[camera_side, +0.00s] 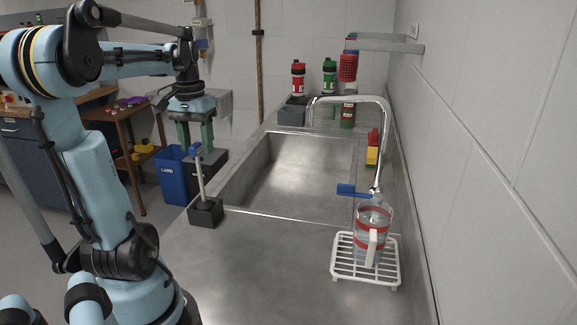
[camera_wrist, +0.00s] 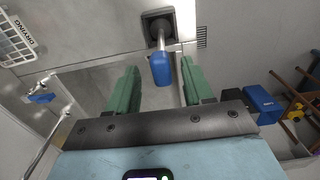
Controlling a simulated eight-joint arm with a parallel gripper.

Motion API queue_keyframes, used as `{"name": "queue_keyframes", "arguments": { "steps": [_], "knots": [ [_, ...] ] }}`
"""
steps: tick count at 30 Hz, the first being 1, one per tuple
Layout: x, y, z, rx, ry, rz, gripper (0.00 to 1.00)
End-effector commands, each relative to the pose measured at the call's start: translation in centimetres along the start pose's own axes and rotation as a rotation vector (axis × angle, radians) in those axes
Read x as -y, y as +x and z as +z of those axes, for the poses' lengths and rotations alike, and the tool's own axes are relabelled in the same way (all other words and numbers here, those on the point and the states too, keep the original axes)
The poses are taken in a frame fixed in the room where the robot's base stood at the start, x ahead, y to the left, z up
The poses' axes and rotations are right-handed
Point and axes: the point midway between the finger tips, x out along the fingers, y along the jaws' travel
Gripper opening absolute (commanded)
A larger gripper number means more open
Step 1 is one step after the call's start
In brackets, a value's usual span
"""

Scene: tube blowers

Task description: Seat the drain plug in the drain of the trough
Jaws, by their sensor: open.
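The drain plug appears to be the upright metal rod (camera_side: 200,180) with a blue grip on top; its lower end is hidden in a small black block (camera_side: 206,213) on the counter left of the trough. The trough (camera_side: 300,180) is a rectangular steel basin, also partly in the wrist view (camera_wrist: 95,88). I cannot make out its drain. My gripper (camera_side: 195,148) points down with its green fingers apart. In the wrist view the blue grip (camera_wrist: 161,69) shows between the fingertips (camera_wrist: 159,63); contact is not visible.
A tap (camera_side: 384,130) with a blue lever (camera_side: 350,190) stands at the trough's right side. A clear jug (camera_side: 372,232) with red bands stands on a white rack (camera_side: 340,272). Bottles (camera_side: 298,78) stand at the far end. The near counter (camera_side: 260,270) is clear.

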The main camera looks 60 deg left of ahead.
Motion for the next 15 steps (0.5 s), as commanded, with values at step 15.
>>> {"name": "queue_keyframes", "arguments": {
  "steps": [15],
  "knots": [
    [0.2, 4.9, 0.2, -0.002, -0.001, -0.003, 0.51]
  ]
}}
